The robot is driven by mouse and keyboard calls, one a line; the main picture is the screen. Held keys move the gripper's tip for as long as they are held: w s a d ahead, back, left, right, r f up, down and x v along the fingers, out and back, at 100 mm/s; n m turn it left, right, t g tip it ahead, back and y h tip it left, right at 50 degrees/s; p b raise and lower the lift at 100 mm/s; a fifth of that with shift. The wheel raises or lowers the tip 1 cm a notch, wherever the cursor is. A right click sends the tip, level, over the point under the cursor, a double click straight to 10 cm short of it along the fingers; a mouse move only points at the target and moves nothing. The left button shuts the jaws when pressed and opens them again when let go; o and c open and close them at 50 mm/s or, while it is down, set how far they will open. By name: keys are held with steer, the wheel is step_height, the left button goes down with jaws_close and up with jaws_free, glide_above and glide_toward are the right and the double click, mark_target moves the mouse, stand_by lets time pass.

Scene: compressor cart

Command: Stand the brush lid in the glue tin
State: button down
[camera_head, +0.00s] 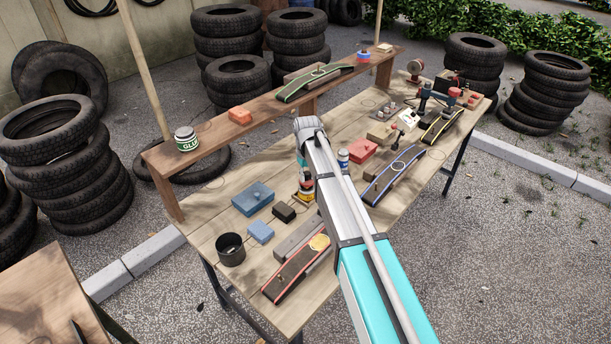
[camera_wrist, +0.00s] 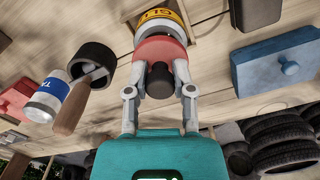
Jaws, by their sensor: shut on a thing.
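My gripper (camera_wrist: 159,75) is shut on the brush lid (camera_wrist: 160,52), a red disc with a dark knob, with one finger on each side of it. The brush under the lid is hidden. In the head view my arm covers part of the gripper, and the yellow-banded tin (camera_head: 305,195) shows on the bench beside it.
A blue box (camera_head: 253,198), a black cup (camera_head: 230,249), a small blue block (camera_head: 260,232) and a dark block (camera_head: 284,212) stand left of the tin. A red box (camera_head: 362,151) is to the right. A green-labelled tin (camera_head: 186,139) stands on the raised shelf.

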steer(key=shift+f+b, duration=0.45)
steer(key=shift+f, duration=0.15)
steer(key=shift+f+b, duration=0.5)
steer(key=shift+f, duration=0.05)
stand_by(1.8)
stand_by(0.4)
steer(key=shift+c, duration=2)
jaws_free()
steer(key=o, duration=0.4)
steer(key=shift+s, duration=0.1)
steer(key=shift+r, duration=0.2)
steer(key=shift+r+p, duration=3.35)
steer(key=shift+p, duration=0.15)
